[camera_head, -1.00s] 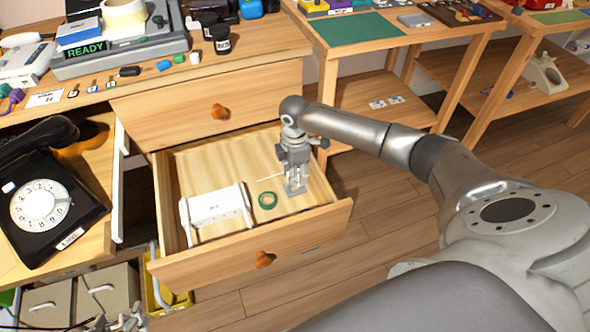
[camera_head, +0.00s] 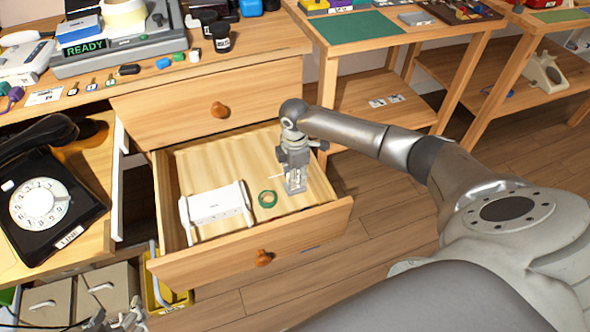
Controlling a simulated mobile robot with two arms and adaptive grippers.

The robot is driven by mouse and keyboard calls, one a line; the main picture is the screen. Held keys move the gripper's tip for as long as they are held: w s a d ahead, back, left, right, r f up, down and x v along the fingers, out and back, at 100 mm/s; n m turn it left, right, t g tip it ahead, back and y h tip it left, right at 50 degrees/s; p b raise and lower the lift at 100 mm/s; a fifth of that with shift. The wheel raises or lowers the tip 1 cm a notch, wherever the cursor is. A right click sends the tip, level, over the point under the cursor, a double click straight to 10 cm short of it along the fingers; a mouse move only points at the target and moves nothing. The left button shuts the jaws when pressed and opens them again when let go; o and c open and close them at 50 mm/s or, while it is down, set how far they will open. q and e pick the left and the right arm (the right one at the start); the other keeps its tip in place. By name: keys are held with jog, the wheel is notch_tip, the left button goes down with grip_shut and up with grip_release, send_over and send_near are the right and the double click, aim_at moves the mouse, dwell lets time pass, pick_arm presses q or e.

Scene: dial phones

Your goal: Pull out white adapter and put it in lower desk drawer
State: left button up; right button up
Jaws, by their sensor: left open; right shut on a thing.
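The lower desk drawer (camera_head: 205,256) is pulled open. My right gripper (camera_head: 296,186) is inside it at the right side, pointing down, close to the drawer floor. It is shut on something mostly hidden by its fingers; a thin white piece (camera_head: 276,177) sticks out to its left. I cannot tell whether this is the white adapter. My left gripper (camera_head: 130,316) is open at the bottom left edge, only partly in view.
The upper drawer (camera_head: 190,110) is shut, just above the open one. A black dial phone (camera_head: 75,205) stands at left. The desk top (camera_head: 270,40) holds a grey device and small items. A side table with a green mat (camera_head: 355,25) stands behind my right arm.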

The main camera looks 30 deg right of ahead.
pick_arm(q)
jog(key=shift+w+d+r, duration=0.1)
jog(key=shift+w+r, duration=0.15)
jog(key=shift+w, duration=0.05)
pick_arm(e)
jog(key=shift+f, duration=0.25)
jog(key=o, duration=0.9)
jog(key=shift+c, duration=0.2)
jog(key=shift+r, duration=0.15)
pick_arm(q)
jog(key=shift+s+f, duration=0.1)
jog(key=shift+s, duration=0.05)
pick_arm(e)
notch_tip(320, 180, up, 12)
